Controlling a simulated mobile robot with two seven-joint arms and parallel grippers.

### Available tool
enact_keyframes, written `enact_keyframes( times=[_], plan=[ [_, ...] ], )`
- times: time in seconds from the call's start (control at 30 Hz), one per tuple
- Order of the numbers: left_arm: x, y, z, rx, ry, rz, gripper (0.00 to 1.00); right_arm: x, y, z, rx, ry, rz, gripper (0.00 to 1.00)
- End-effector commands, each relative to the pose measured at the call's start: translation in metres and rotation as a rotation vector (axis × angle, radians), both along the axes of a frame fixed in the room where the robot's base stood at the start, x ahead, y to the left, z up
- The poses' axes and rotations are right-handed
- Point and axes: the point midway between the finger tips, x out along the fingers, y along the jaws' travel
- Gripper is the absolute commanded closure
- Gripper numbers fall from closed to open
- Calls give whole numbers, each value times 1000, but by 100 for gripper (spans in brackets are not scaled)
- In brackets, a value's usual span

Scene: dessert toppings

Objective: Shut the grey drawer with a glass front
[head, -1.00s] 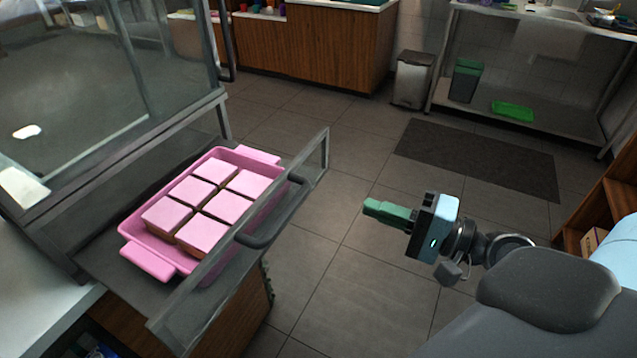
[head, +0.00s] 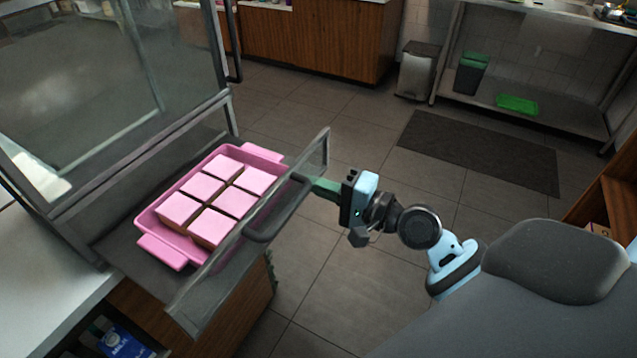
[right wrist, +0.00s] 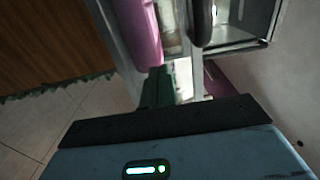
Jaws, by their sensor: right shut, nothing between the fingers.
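The grey drawer with a glass front (head: 190,300) stands pulled out of the display cabinet at the left in the head view. A pink tray (head: 160,249) with several pink-topped cake squares (head: 222,200) lies in it. A dark bar handle (head: 285,218) runs along the outside of the front. My right gripper (head: 314,184) is shut and empty, its green fingertips at the far end of the handle; I cannot tell whether they touch. In the right wrist view, the fingers (right wrist: 158,85) point toward the drawer front, beside the handle (right wrist: 202,25). My left gripper is not in view.
The glass cabinet (head: 100,70) rises behind the drawer, above a white counter (head: 45,265). Open tiled floor (head: 370,130) and a dark mat (head: 480,150) lie to the right. A bin (head: 418,70) and a metal shelf unit stand at the back.

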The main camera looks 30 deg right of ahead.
Motion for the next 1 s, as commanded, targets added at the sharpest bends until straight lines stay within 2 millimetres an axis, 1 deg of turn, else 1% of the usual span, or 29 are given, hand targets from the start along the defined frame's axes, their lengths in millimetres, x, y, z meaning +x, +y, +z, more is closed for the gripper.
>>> enact_keyframes(
  times=[0.3, 0.47, 0.57, 0.67, 0.83, 1.0],
  plan=[
    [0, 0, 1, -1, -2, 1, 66, 1, 1, 0, 0, 0, 0, 100],
    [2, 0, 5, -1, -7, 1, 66, 10, 6, 2, 2, -2, 1, 100],
    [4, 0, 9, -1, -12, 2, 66, 22, 13, 3, 2, -3, 1, 100],
    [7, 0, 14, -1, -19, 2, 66, 40, 24, 4, 3, -5, 2, 100],
    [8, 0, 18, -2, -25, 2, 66, 78, 46, 4, 2, -6, 1, 100],
    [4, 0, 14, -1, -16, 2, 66, 119, 71, 2, 3, -3, 2, 100]
  ],
)
